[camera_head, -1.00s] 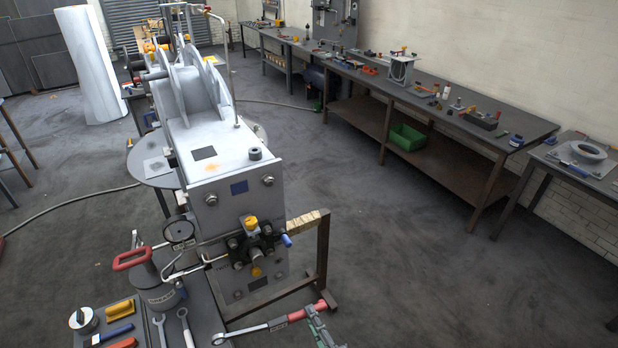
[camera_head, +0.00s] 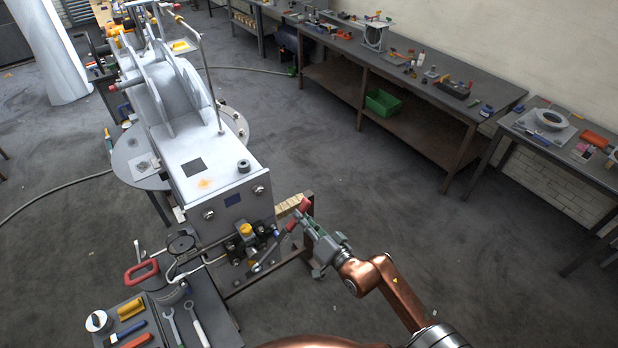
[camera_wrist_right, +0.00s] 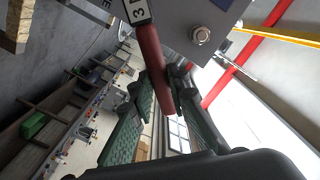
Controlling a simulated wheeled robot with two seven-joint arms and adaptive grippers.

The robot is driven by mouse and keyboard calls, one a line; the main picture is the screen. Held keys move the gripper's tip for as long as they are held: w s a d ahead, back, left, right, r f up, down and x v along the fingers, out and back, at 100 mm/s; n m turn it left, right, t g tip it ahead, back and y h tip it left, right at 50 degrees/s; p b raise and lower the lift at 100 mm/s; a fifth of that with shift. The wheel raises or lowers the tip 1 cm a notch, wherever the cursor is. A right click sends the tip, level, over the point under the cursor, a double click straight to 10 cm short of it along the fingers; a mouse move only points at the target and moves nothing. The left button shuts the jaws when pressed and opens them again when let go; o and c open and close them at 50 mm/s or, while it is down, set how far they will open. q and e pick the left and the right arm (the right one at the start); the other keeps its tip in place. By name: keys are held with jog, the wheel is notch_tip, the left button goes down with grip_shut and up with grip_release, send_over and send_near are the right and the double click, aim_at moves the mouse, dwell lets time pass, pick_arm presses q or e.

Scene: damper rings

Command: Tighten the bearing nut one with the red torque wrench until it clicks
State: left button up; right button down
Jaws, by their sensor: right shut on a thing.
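The red torque wrench (camera_head: 292,225) is held by its red handle in my right gripper (camera_head: 306,221). Its shaft runs down and left, and its head end lies in front of the dark hub (camera_head: 243,243) on the grey housing's end face. I cannot tell whether it sits on a nut, or which nut is bearing nut one. In the right wrist view the red handle (camera_wrist_right: 153,65) passes between the green-padded fingers of my right gripper (camera_wrist_right: 158,105). My left gripper is out of view.
A tool cart (camera_head: 215,315) with spanners, a yellow block and a red-handled pot (camera_head: 142,272) stands at lower left. A dial gauge (camera_head: 181,243) sits left of the hub. A wooden-topped stand (camera_head: 308,230) is close behind my gripper.

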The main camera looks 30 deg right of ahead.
aim_at(308, 199)
jog(key=shift+n+h, duration=0.3)
jog(key=shift+n, duration=0.5)
jog(key=w+d+r, duration=0.1)
jog(key=r, duration=0.1)
jog(key=d+r+p, duration=0.1)
jog(key=r, duration=0.1)
jog(key=w+d+r+p, duration=0.1)
jog(key=r, duration=0.1)
jog(key=shift+w+d+r, duration=0.15)
jog(key=shift+w, duration=0.15)
jog(key=shift+w+d+r+p, duration=0.1)
jog(key=shift+w+r+p, duration=0.1)
jog(key=shift+p, duration=0.1)
jog(key=shift+w, duration=0.7)
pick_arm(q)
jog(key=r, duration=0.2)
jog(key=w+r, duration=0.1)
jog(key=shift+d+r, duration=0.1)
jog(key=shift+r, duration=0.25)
pick_arm(e)
jog(key=w, duration=0.3)
jog(key=shift+w, duration=0.15)
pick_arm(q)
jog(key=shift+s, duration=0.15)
pick_arm(e)
jog(key=shift+r, duration=0.1)
